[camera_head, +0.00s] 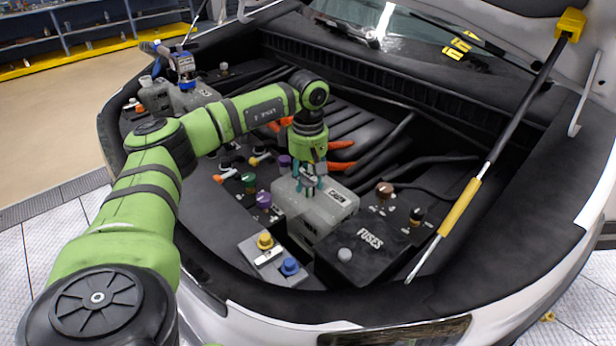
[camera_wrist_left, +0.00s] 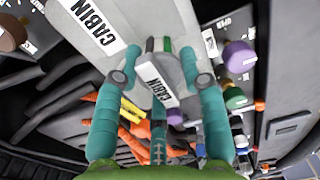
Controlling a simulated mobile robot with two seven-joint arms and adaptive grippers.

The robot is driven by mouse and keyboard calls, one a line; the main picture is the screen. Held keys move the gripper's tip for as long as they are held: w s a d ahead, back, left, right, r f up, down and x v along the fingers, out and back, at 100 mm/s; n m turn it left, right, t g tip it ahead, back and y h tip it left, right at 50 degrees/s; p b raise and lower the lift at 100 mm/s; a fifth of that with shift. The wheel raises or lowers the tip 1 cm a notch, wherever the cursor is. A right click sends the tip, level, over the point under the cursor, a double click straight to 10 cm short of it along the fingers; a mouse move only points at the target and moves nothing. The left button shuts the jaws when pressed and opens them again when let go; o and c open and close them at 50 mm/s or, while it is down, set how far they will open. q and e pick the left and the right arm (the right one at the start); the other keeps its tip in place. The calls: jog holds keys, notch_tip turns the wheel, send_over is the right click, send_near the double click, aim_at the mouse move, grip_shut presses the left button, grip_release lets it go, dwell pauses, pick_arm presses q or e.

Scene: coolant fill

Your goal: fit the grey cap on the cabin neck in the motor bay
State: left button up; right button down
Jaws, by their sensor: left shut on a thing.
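The cabin tank is a grey box (camera_head: 330,208) in the motor bay, with a CABIN label (camera_wrist_left: 103,30) on its top. My left gripper (camera_head: 308,188) points down at the tank's far left end, its teal fingers (camera_wrist_left: 162,75) on either side of a grey piece. I take this piece to be the grey cap (camera_wrist_left: 183,62), held shut between the fingers. A small tilted CABIN tag (camera_wrist_left: 155,82) shows between the fingers. The cabin neck is hidden under the gripper, and I cannot tell whether the cap touches it. My right gripper is not in view.
The fuse box (camera_head: 365,262) with a light grey knob (camera_head: 346,255) stands in front. A block with yellow (camera_head: 265,240) and blue (camera_head: 290,266) caps is nearby. Purple (camera_head: 263,200) and green (camera_head: 248,180) caps stand left of the tank. The hood strut (camera_head: 480,180) rises at right.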

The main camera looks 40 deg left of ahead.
pick_arm(q)
jog(key=shift+f, duration=0.1)
dwell(0.6)
jog(key=shift+m+p, duration=0.3)
jog(key=shift+m, duration=1.3)
jog(key=shift+m+p, duration=0.35)
jog(key=shift+m, duration=0.35)
jog(key=shift+s+m, duration=0.1)
jog(key=shift+m, duration=0.8)
jog(key=m, duration=0.3)
